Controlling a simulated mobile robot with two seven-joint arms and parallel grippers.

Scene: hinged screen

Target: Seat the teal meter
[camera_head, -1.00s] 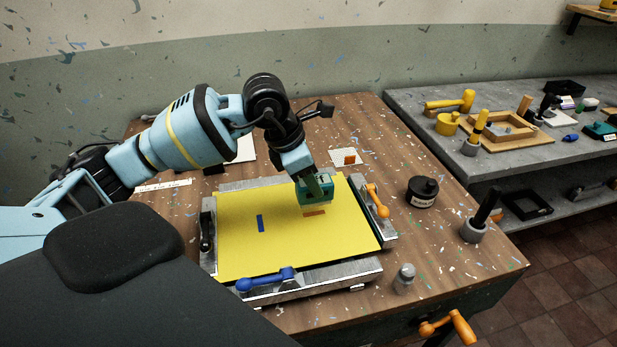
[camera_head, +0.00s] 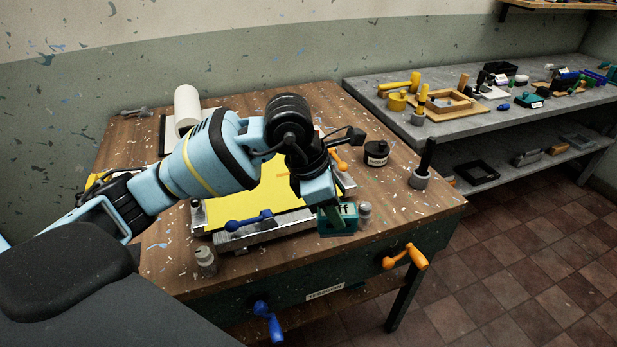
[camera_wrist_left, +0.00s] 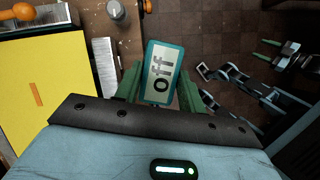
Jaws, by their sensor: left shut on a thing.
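The teal meter (camera_head: 346,225) is held in my left gripper (camera_head: 331,212), in front of the frame near the table's front edge. In the left wrist view the teal meter (camera_wrist_left: 164,72) sits between the green fingers, its pale face reading "off"; floor shows behind it. The hinged screen's yellow sheet (camera_head: 277,193) lies flat in its metal frame, partly hidden by my left arm. An orange mark shows on the yellow sheet (camera_wrist_left: 60,75) in the left wrist view. My right gripper (camera_wrist_left: 266,49) shows there too, its two green fingers apart and empty.
A blue handle (camera_head: 249,220) is at the frame's front. Grey-capped jars (camera_head: 205,262), a black pot (camera_head: 376,153) and a tool holder (camera_head: 420,178) stand on the wooden table. Orange (camera_head: 405,257) and blue (camera_head: 267,322) cranks stick out from its front. A grey shelf (camera_head: 470,125) holds other tools.

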